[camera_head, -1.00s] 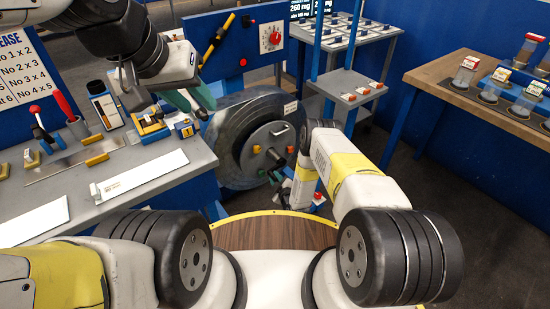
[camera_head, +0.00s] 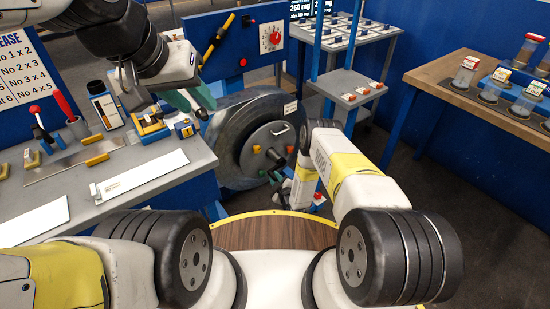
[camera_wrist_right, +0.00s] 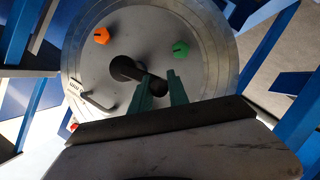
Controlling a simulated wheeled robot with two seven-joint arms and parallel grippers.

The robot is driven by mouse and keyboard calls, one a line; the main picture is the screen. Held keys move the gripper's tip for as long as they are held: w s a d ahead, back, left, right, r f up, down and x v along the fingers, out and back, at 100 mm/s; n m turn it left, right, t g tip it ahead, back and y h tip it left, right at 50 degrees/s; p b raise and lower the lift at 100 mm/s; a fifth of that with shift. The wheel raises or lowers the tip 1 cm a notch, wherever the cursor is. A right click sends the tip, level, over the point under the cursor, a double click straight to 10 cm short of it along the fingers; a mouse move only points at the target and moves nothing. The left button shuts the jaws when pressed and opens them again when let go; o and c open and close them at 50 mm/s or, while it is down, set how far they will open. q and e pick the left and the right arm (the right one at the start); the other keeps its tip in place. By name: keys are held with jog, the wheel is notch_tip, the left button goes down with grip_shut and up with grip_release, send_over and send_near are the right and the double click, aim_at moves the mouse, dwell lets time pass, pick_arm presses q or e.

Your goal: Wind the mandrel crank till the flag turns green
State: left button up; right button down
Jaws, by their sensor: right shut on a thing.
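The mandrel is a big grey drum (camera_head: 228,135) with a round face plate (camera_wrist_right: 140,25), seen in both views. The plate carries an orange knob (camera_wrist_right: 101,36), a green knob (camera_wrist_right: 180,49) and a curved handle (camera_wrist_right: 96,101). My left gripper (camera_head: 190,101) hangs open and empty above the bench, left of the drum. I cannot pick out the flag for certain.
A grey bench (camera_head: 150,205) with tools and a white strip (camera_head: 145,174) lies at the left. A blue panel with a red dial (camera_head: 275,38) stands behind the drum. Blue posts and a small shelf (camera_head: 345,85) stand right of it. A wooden table (camera_head: 450,75) is at far right.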

notch_tip(320, 180, up, 2)
jog(key=shift+d+m+g+y, duration=0.1)
jog(key=shift+m+g+y, duration=0.35)
jog(key=shift+m, duration=0.55)
jog(key=shift+r+m+g+y, duration=0.45)
jog(key=shift+r+m+g, duration=0.3)
jog(key=shift+m, duration=0.25)
jog(key=c, duration=1.3)
grip_release()
jog(key=shift+v, duration=3.9)
